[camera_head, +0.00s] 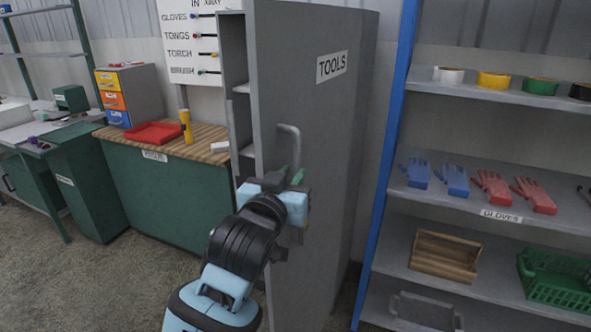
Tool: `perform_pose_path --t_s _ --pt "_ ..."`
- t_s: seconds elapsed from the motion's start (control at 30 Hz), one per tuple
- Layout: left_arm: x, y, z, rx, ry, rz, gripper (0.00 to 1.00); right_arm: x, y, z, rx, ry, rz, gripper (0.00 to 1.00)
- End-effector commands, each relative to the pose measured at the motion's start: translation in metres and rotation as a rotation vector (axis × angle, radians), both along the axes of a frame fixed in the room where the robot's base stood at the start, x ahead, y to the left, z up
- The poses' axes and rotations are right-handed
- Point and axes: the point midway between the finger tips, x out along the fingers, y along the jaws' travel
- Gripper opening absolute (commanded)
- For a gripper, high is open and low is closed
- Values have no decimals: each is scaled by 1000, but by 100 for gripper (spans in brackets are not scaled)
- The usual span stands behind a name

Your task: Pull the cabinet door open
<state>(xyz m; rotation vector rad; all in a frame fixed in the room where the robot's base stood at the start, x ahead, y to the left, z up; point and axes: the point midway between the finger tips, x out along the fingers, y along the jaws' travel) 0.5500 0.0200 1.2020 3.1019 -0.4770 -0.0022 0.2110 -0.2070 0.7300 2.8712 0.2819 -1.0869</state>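The tall grey cabinet door (325,110) carries a TOOLS label and stands partly open, with shelves of the cabinet (235,85) showing past its left edge. A grey bar handle (291,142) sits on the door near that edge. My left gripper (290,175) is at the handle's lower end, its two green fingertips pointing up beside it. The gripper's body hides part of the fingers and door, so I cannot tell whether they are closed on the bar. My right gripper is not in view.
A shelf rack (480,200) with a blue post stands close on the right, holding tape rolls, gloves and a green basket (555,282). A green workbench (175,195) with a red tray (153,133) is on the left. Floor (120,285) at the lower left is clear.

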Motion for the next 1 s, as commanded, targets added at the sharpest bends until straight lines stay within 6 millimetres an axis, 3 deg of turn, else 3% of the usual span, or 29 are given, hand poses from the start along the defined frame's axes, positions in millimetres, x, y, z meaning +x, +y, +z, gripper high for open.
perform_pose_path --t_s 0.3,0.77,0.87,1.0 --pt "-35 11 1 0 -1 0 20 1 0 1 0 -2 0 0" --pt "-41 14 -1 0 4 2 20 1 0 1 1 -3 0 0" --pt "-43 21 -19 6 46 11 20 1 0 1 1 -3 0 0" --pt "-57 45 -81 29 194 44 20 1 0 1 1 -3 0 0"
